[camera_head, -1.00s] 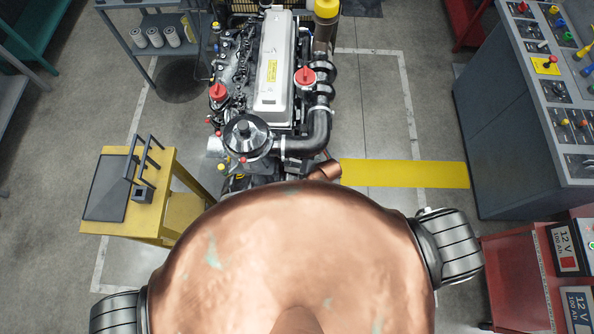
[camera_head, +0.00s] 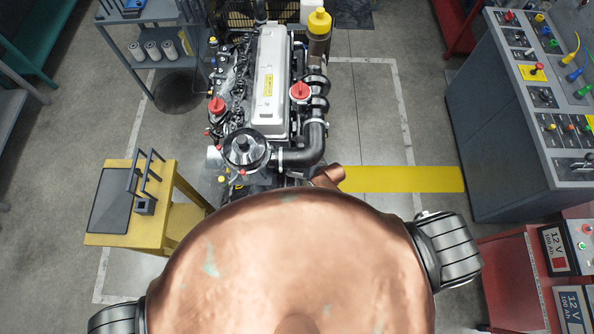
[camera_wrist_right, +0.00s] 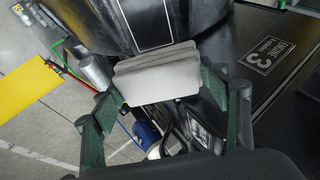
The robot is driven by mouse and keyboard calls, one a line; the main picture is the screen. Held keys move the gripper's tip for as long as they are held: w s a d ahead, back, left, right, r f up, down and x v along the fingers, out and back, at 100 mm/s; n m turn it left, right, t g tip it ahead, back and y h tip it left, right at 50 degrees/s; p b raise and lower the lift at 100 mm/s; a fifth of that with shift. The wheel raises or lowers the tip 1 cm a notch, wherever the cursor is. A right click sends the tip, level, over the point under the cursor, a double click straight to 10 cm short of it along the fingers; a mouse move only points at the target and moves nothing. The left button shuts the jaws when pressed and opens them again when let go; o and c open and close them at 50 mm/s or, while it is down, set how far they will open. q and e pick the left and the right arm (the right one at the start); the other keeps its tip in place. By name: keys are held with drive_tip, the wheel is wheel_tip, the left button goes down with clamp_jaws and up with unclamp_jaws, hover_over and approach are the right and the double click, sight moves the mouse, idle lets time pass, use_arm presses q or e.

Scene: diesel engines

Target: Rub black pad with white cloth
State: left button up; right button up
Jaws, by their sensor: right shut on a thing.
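A pale grey-white cloth (camera_wrist_right: 157,78), folded into a flat pad, is between the green-padded fingers of my right gripper (camera_wrist_right: 160,88) in the right wrist view. The gripper is shut on it. A black rounded surface with thin white lines (camera_wrist_right: 150,22) shows just beyond the cloth; I cannot tell whether they touch. A flat dark pad-like panel (camera_head: 108,214) lies on the yellow stand at the left of the head view; I cannot tell whether it is the black pad. Neither gripper shows in the head view, where my copper body fills the lower middle.
A diesel engine (camera_head: 268,95) stands ahead. A control console (camera_head: 500,130) is at right, with a red battery trolley (camera_head: 510,285) below it. A grey shelf (camera_head: 125,60) holds several canisters.

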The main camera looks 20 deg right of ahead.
drive_tip(key=shift+s+d+r+p, duration=0.1)
drive_tip(key=shift+d+r+p, duration=0.2)
drive_tip(key=shift+r+p, duration=0.25)
drive_tip(key=shift+r, duration=0.1)
drive_tip(key=shift+s+d+r, duration=0.1)
drive_tip(key=shift+d+r, duration=0.25)
drive_tip(key=shift+r, duration=0.25)
drive_tip(key=shift+s+d+r, duration=0.1)
drive_tip(key=shift+d+r, duration=0.25)
drive_tip(key=shift+r, duration=0.25)
